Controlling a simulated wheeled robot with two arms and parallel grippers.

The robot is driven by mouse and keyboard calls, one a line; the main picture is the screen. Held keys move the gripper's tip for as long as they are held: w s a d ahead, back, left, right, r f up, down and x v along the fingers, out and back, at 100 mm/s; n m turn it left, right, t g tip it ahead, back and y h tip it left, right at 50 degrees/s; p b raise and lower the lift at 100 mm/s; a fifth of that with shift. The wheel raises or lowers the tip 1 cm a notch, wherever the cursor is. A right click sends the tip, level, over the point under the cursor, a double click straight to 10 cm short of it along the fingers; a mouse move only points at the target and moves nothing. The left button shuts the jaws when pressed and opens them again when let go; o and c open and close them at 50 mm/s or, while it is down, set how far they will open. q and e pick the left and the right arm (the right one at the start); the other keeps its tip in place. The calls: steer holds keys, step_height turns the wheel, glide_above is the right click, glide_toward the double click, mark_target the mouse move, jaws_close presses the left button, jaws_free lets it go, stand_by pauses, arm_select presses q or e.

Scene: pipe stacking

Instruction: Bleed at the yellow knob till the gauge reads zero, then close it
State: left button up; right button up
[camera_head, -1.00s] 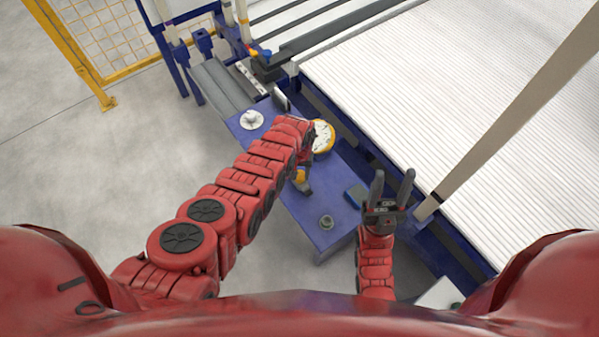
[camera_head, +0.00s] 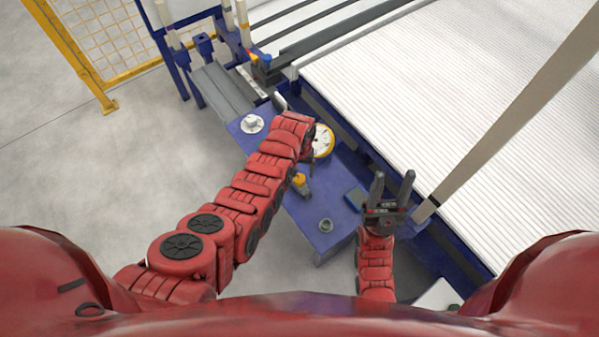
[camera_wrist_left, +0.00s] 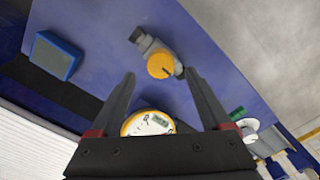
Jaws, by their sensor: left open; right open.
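The yellow knob (camera_wrist_left: 160,63) sits on a grey valve body on the blue bench, and shows in the head view (camera_head: 299,179) just right of my left forearm. In the left wrist view it lies beyond and between the two fingertips of my left gripper (camera_wrist_left: 160,75), which is open and empty. The gauge (camera_head: 322,141) has a white face and yellow rim; in the wrist view the gauge (camera_wrist_left: 147,123) is partly hidden by the gripper, and its reading is too small to tell. My left fingers are hidden in the head view. My right gripper (camera_head: 390,188) is open, empty, fingers up.
The blue bench (camera_head: 310,213) carries a white round fitting (camera_head: 252,124), a grey round fitting (camera_head: 325,225) and a blue block (camera_head: 355,197). A white ribbed bed (camera_head: 450,90) lies right, with a tan post (camera_head: 510,110) across it. Open floor lies left.

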mark_target(299, 177)
arm_select(q)
step_height(299, 177, up, 13)
stand_by(0.4)
stand_by(0.4)
